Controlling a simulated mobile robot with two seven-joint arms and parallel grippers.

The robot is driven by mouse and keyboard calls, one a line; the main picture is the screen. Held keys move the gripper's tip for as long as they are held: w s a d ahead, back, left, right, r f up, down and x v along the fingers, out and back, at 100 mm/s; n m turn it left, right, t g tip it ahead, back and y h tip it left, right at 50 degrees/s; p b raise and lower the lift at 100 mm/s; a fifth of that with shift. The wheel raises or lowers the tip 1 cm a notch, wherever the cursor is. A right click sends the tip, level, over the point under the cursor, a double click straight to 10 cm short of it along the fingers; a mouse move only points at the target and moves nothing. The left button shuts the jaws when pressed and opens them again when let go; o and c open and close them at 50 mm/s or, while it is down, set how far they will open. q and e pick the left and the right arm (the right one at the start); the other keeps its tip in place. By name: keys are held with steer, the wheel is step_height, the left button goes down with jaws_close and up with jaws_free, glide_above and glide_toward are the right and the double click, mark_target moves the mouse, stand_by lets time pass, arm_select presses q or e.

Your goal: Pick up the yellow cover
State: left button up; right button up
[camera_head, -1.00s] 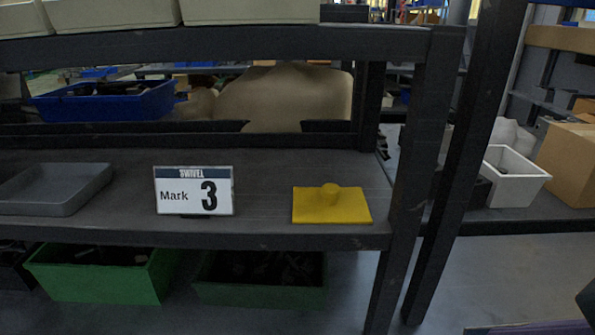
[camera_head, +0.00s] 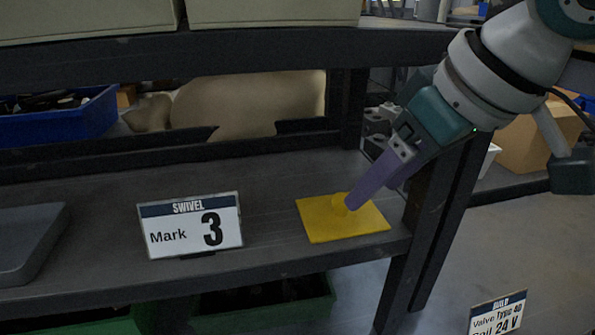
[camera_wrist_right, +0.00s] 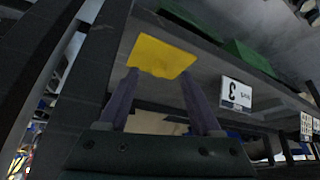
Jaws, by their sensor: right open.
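The yellow cover (camera_head: 325,222) is a flat square plate with a short round knob. It lies on the dark shelf, near its front right end. In the right wrist view the cover (camera_wrist_right: 160,56) lies just beyond my fingertips. My right gripper (camera_head: 352,203) comes in from the upper right, with its purple fingers at the knob and partly hiding it. In the right wrist view the right gripper (camera_wrist_right: 165,88) has its two fingers apart. I cannot tell whether they touch the knob. My left gripper is not in view.
A "SWIVEL Mark 3" sign (camera_head: 191,226) stands on the shelf (camera_head: 270,255) left of the cover. A grey tray (camera_head: 30,235) is at the far left. A dark shelf post (camera_head: 425,215) rises close to the right of the cover. An upper shelf (camera_head: 240,45) is above.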

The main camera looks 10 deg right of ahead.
mark_target(343, 198)
steer(key=shift+w+a, duration=0.25)
steer(key=shift+w, duration=0.2)
steer(key=shift+w+a, duration=0.2)
steer(key=shift+w, duration=0.25)
steer(key=x, duration=0.5)
steer(key=shift+w+a, duration=0.1)
steer(key=shift+w, duration=0.05)
steer(key=shift+c, duration=0.2)
jaws_close()
